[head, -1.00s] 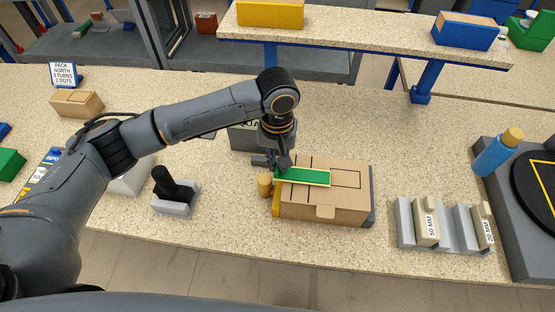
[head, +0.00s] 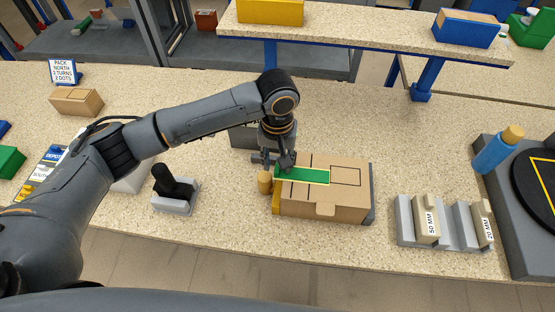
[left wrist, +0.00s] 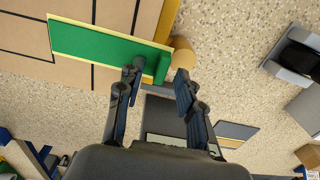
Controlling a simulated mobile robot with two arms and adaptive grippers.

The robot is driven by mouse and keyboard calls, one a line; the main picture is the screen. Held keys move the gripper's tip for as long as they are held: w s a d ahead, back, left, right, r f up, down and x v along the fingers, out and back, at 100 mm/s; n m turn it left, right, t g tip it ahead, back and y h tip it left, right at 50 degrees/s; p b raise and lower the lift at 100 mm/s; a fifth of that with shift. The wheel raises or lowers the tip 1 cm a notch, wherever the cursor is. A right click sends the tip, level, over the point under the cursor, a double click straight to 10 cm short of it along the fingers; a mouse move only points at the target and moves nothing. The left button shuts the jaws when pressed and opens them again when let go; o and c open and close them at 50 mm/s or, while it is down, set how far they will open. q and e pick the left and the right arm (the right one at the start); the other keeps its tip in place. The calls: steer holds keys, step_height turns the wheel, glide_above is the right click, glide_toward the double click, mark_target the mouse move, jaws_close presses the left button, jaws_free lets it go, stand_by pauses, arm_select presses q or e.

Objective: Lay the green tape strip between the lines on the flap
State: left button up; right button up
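The green tape strip (head: 305,175) lies flat along the top of the cardboard box (head: 325,205), from its left edge toward the middle. Black lines show on the cardboard around it, and a raised green end (left wrist: 163,68) shows in the left wrist view. My left gripper (head: 278,161) is at the strip's left end, pointing down. In the left wrist view its two fingers (left wrist: 158,80) stand apart. One finger overlaps the strip's end; I cannot tell whether it touches. My right gripper is not in view.
A tan cylinder (head: 264,182) stands at the box's left side. A grey holder with a black handle (head: 170,185) is further left. A raised shelf (head: 370,40) crosses the back.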

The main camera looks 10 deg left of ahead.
arm_select(q)
steer(key=shift+r, duration=0.2)
step_height(320, 180, up, 12)
steer(key=shift+f, duration=0.2)
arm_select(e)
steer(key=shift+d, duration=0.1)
arm_select(q)
steer(key=shift+s+f, duration=0.1)
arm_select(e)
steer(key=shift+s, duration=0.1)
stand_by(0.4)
